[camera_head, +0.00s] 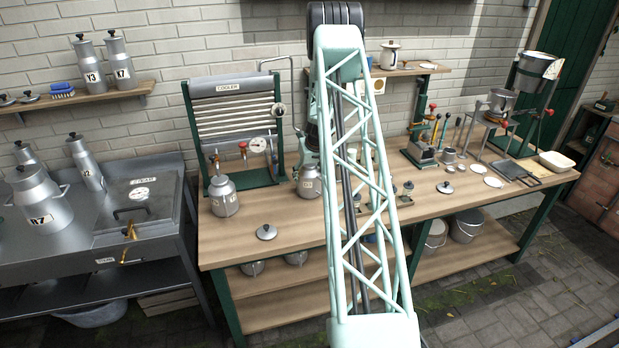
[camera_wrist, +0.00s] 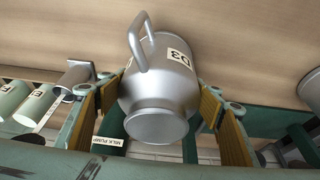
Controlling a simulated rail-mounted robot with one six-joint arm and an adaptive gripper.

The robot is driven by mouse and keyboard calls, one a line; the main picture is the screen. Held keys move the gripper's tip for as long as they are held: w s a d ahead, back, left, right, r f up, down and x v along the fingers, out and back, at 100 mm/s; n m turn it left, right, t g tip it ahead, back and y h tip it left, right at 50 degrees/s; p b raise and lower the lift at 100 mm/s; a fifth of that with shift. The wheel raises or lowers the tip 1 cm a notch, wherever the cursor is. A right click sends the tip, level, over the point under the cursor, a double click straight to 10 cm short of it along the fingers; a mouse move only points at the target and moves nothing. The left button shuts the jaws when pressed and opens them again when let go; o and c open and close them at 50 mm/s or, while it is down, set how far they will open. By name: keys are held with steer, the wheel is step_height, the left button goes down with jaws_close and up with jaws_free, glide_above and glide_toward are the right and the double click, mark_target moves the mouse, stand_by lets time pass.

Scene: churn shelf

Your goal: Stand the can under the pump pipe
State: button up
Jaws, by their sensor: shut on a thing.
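The grey metal can marked D3 (camera_wrist: 172,80) fills the middle of the wrist view, its mouth toward the camera and its loop handle at upper left. My gripper (camera_wrist: 168,98) has its yellow-padded fingers closed on both sides of it. In the head view the can (camera_head: 309,181) shows beside my arm, over the bench in front of the cooler's right end; whether its base touches the wood cannot be told. A milk pump label (camera_wrist: 108,142) shows beyond the can in the wrist view. I cannot make out the pump pipe clearly; my arm covers much of that area.
Another can (camera_head: 223,196) stands at the cooler (camera_head: 231,105), left of the held can. A loose lid (camera_head: 266,232) lies on the workbench (camera_head: 290,240). Green labelled containers (camera_wrist: 36,103) show at left in the wrist view. The bench front near the lid is clear.

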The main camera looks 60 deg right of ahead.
mark_target(311, 168)
steer(key=o, duration=1.6)
steer(key=shift+r, duration=0.1)
steer(key=shift+b+v, duration=0.35)
steer(key=shift+v, duration=5.65)
steer(key=shift+s, duration=0.1)
